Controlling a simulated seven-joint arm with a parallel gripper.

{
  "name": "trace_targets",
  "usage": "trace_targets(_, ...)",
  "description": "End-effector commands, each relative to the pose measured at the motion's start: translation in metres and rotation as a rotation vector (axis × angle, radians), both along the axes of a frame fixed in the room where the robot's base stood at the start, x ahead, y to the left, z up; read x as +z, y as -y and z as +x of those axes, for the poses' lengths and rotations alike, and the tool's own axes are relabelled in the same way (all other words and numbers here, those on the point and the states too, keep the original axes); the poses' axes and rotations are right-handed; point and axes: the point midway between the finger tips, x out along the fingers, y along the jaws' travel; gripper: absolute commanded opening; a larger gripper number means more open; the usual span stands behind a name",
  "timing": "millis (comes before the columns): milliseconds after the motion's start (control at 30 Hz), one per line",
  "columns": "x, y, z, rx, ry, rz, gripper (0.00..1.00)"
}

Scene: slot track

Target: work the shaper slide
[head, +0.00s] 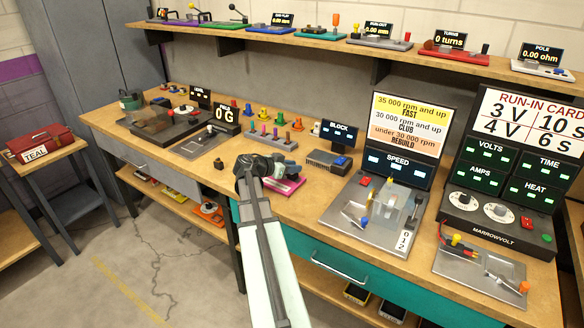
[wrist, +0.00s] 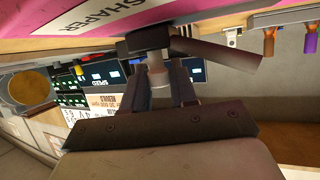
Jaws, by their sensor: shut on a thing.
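The shaper is a pink base (head: 287,186) on the bench, mostly hidden behind my gripper (head: 262,168) in the head view. In the wrist view its pink plate (wrist: 60,28) carries the label SHAPER. A dark slide block (wrist: 145,40) sits at the plate's edge, with a pale round knob (wrist: 157,76) on it. A dark bar (wrist: 215,52) runs beside the block. My gripper (wrist: 160,90) also shows in the wrist view, with its two fingers either side of the knob and shut on it.
A ridged grey block (head: 328,160) and the BLOCK display (head: 339,132) stand right of the shaper. A stand with coloured pegs (head: 272,138) is behind it. The SPEED rig (head: 378,215) is farther right. Bare bench lies in front of the ridged block.

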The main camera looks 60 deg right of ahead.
Motion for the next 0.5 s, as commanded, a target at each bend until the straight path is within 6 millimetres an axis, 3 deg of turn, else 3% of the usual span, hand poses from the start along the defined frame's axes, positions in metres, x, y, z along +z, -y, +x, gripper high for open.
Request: trace_targets(500,-0.0001,0.0010,0.0077,0.001,0.000,0.000,0.00)
